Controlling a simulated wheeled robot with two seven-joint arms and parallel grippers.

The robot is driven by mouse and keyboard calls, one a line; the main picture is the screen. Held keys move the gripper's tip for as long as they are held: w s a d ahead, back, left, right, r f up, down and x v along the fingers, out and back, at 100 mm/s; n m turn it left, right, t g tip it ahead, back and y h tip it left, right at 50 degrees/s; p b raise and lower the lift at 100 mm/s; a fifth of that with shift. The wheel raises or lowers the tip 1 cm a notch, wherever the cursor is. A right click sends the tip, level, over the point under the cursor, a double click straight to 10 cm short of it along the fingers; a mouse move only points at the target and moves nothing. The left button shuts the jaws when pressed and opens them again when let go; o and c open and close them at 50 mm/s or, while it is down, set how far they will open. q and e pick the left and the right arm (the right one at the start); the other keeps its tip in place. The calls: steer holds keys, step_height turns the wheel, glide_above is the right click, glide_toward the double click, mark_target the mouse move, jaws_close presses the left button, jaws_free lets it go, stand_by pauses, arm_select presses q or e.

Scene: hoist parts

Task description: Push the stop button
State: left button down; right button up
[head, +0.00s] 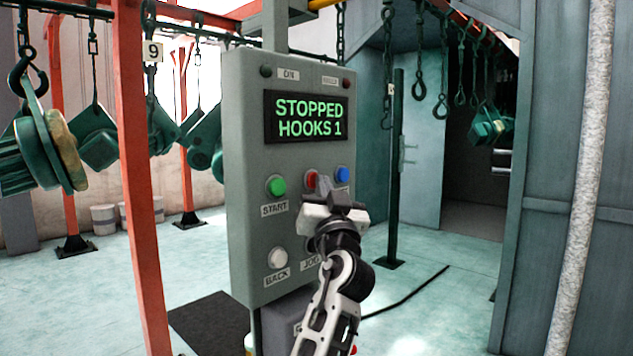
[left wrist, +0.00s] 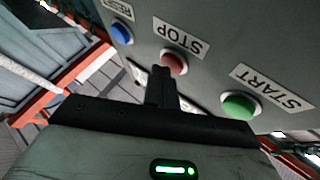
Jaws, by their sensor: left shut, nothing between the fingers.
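The grey control panel (head: 245,120) stands upright in the head view. Its display (head: 306,117) reads "STOPPED HOOKS 1". The red stop button (head: 311,178) sits between the green start button (head: 276,186) and a blue button (head: 342,174). In the left wrist view the red stop button (left wrist: 174,63) is under the STOP label, which appears upside down. My left gripper (head: 325,184) is shut and empty, its fingertips (left wrist: 160,72) right by the stop button and partly covering it. I cannot tell whether they touch it. My right gripper is not in view.
A white back button (head: 278,258) sits lower on the panel. An orange post (head: 138,170) stands left of the panel. Green hoist parts (head: 38,150) hang from hooks at left and others (head: 487,125) at right. A pale pipe (head: 588,170) is at far right.

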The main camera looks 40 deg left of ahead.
arm_select(q)
steer(key=shift+s+d+b, duration=0.1)
steer(key=shift+d+b, duration=0.4)
steer(key=shift+d, duration=0.25)
steer(key=d+b, duration=0.2)
steer(key=d, duration=0.3)
steer(key=shift+s, duration=0.2)
stand_by(0.6)
